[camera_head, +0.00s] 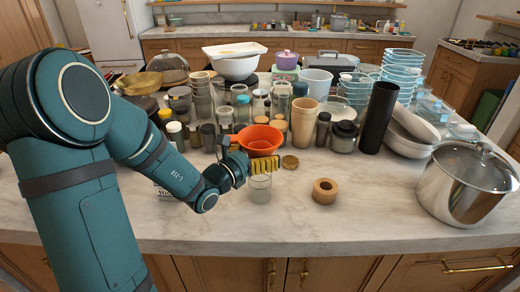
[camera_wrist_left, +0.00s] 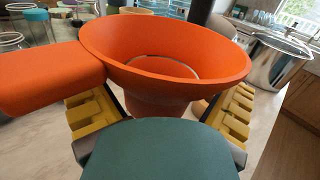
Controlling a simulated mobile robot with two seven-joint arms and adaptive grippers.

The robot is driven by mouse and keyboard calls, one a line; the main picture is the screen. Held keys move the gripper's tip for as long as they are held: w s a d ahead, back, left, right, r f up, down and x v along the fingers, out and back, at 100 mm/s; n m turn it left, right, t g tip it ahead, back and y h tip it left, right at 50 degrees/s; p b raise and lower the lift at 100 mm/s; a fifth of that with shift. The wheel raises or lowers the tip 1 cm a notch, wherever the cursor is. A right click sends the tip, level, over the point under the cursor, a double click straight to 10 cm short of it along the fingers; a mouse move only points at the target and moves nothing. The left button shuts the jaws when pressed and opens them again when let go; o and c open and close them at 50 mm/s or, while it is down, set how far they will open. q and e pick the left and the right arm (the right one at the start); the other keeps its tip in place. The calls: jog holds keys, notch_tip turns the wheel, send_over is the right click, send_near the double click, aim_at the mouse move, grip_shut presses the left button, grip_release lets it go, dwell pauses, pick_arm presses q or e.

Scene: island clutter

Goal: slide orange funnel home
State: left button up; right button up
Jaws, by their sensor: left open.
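The orange funnel (camera_head: 260,138) has a wide round mouth facing up, and it stands at the front of the clutter on the island. My left gripper (camera_head: 266,166) is just in front of and below its rim, with its yellow-padded fingers open. In the left wrist view the funnel (camera_wrist_left: 165,68) fills the middle, its lower part between the two fingers of my left gripper (camera_wrist_left: 163,108). Whether the pads touch it I cannot tell. An orange block-like part (camera_wrist_left: 45,75) sticks out at its left. The funnel's lower end is hidden. My right gripper is not in view.
A clear glass (camera_head: 260,190) stands just below my left gripper. A tall black cylinder (camera_head: 378,117) and a steel pot (camera_head: 465,185) stand right. The front counter strip is mostly clear.

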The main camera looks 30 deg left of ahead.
pick_arm(q)
jog(key=s, duration=0.4)
jog(key=s+a, duration=0.1)
jog(key=s, duration=0.2)
jog(key=shift+a+f, duration=0.1)
